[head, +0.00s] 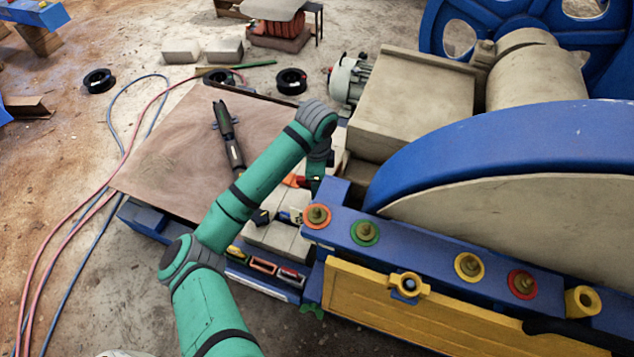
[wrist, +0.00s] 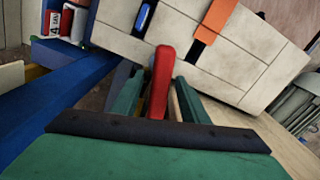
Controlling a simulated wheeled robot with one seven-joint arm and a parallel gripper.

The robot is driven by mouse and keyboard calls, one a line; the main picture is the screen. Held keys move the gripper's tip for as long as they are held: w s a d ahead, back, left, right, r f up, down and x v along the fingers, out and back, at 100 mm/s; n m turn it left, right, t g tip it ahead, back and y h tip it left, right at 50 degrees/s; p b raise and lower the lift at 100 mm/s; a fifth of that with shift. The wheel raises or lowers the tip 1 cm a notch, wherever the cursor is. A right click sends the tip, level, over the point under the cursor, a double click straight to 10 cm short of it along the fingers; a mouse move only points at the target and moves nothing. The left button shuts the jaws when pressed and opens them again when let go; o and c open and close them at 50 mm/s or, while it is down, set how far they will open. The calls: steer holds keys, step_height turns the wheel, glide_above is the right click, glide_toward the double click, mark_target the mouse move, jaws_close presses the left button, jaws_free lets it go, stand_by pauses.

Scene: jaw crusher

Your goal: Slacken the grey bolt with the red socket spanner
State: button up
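The red socket spanner (wrist: 160,82) stands between the two green fingers of my gripper (wrist: 159,100) in the wrist view, and the fingers appear closed on its sides. Its far end is hidden. In the head view a small red piece (head: 303,182) shows beside my wrist; my forearm hides much of the gripper. Several bolts sit on the blue beam (head: 420,246), inside orange (head: 317,216), green (head: 365,232), yellow (head: 468,266) and red (head: 521,283) rings. Their heads look brownish, so I cannot tell which is the grey bolt. My gripper is apart from these bolts.
Pale blocks (head: 277,240) lie beneath my arm, with an orange strip (wrist: 215,20) on one in the wrist view. A brown board (head: 175,155) with a black tool (head: 228,135) lies left. The crusher's blue flywheel guard (head: 480,140) rises right of the beam. Hoses cross the left floor.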

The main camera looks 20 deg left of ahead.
step_height(320, 180, up, 11)
steer(key=shift+f, duration=0.1)
stand_by(0.5)
